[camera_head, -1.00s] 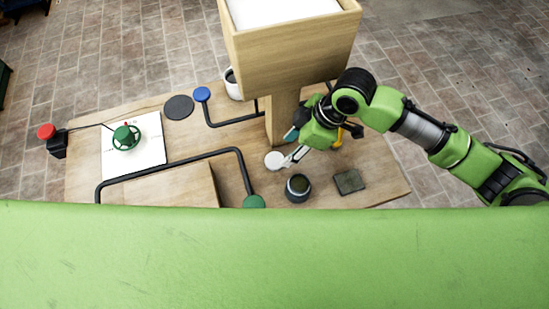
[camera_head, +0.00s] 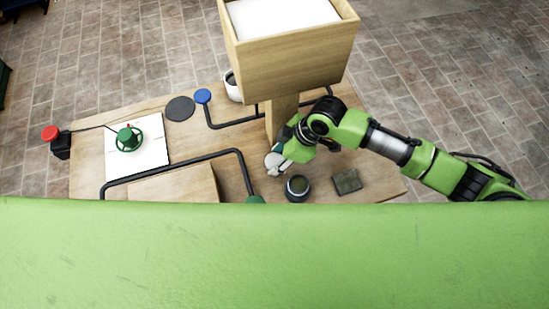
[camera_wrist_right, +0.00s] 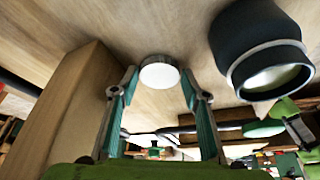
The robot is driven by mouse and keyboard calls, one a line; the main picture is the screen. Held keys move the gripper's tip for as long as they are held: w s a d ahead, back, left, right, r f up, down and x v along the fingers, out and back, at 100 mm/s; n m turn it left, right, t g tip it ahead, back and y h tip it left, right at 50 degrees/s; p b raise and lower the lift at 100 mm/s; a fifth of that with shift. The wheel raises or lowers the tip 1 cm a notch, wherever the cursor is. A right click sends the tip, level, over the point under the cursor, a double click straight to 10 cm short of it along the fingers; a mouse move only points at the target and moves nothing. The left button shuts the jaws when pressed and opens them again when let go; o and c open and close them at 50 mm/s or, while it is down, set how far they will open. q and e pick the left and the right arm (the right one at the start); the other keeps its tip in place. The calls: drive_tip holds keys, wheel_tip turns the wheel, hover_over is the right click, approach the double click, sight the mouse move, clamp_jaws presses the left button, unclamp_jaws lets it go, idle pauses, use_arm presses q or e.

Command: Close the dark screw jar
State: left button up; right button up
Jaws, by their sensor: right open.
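The dark jar (camera_head: 297,188) stands upright on the wooden table, its mouth uncovered. It also shows at the upper right of the right wrist view (camera_wrist_right: 255,45), with a pale metallic neck. A round whitish lid (camera_wrist_right: 160,73) lies apart from the jar, on the table to its upper left in the head view. My right gripper (camera_wrist_right: 160,88) is open, with its two fingers on either side of the lid. I cannot tell if they touch it. In the head view the right gripper (camera_head: 276,167) partly covers the lid. My left gripper is not in view.
A wooden post and hopper (camera_head: 292,50) stand close behind the right gripper. A dark greenish block (camera_head: 347,181) lies right of the jar. A black pipe (camera_head: 180,162) with a green cap runs left of the lid. A white pot (camera_head: 233,90) stands at the back.

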drive_tip(key=c, duration=0.4)
drive_tip(key=shift+r, duration=0.1)
drive_tip(key=shift+r+b, duration=0.45)
drive_tip(key=shift+r, duration=0.1)
drive_tip(key=s+r+b, duration=0.3)
drive_tip(key=s+r, duration=0.8)
drive_tip(key=s, duration=0.3)
drive_tip(key=shift+r, duration=0.35)
